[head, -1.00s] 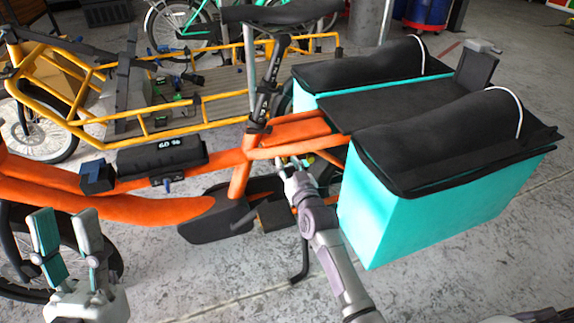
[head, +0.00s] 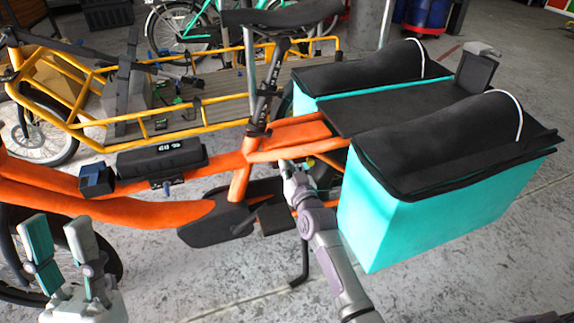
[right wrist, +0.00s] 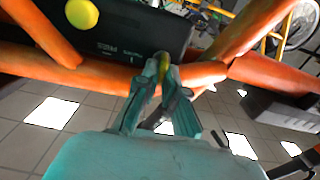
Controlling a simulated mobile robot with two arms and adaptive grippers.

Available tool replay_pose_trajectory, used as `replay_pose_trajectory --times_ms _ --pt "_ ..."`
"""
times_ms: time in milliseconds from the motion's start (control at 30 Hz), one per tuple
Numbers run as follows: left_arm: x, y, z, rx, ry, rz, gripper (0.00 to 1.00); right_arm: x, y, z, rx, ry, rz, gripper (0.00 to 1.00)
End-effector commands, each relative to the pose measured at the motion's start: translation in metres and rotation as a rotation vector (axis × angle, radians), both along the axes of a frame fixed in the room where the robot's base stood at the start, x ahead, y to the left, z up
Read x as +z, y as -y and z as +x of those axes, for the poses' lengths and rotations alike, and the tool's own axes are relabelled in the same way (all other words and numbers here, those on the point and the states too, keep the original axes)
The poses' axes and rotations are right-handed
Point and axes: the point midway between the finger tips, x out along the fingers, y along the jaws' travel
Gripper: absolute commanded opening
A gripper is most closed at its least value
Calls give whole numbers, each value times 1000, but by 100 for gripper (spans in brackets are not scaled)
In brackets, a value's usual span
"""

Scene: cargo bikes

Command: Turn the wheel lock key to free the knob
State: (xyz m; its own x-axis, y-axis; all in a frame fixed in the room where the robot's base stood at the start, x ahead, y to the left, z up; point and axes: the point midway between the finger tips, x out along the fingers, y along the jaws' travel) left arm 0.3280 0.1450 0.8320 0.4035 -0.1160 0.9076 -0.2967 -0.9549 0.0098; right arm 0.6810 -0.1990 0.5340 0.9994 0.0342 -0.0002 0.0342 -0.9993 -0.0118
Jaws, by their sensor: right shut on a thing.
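My right gripper (head: 287,166) reaches in beside the orange bike frame (head: 115,208), near the rear wheel. In the right wrist view my right gripper (right wrist: 166,75) has its teal fingers shut on a small part with a yellow edge (right wrist: 164,63), in front of an orange tube. The fingers hide most of this part; I take it for the wheel lock key, but its shape is unclear. A round yellow knob (right wrist: 81,14) shows at the upper left, apart from the fingers. My left gripper (head: 58,240) is open and empty at the lower left.
Teal cargo bags (head: 375,215) with black covers hang just right of my right arm. The black seat (head: 280,15) rises behind the frame. A yellow cargo bike (head: 200,105) stands behind. The grey floor in front is clear.

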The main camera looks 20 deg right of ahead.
Motion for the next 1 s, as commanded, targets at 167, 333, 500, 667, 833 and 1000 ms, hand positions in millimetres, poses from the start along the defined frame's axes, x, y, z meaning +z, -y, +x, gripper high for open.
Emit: replay_pose_trajectory --times_ms 167,333,500,667,833,1000 --pt "-7 4 18 5 -114 34 40 1 1 0 0 -3 55 0" --pt "-22 8 45 16 -294 89 40 2 2 0 0 -8 163 0" --pt "-49 11 71 28 -511 154 40 2 2 0 0 -13 314 0" --pt "-74 11 86 36 -677 201 40 1 3 0 0 -18 467 0" --pt "-95 10 93 43 -797 234 40 -1 4 0 -1 -23 629 0" --pt "-107 9 96 46 -863 252 40 -2 5 0 0 -29 789 0"
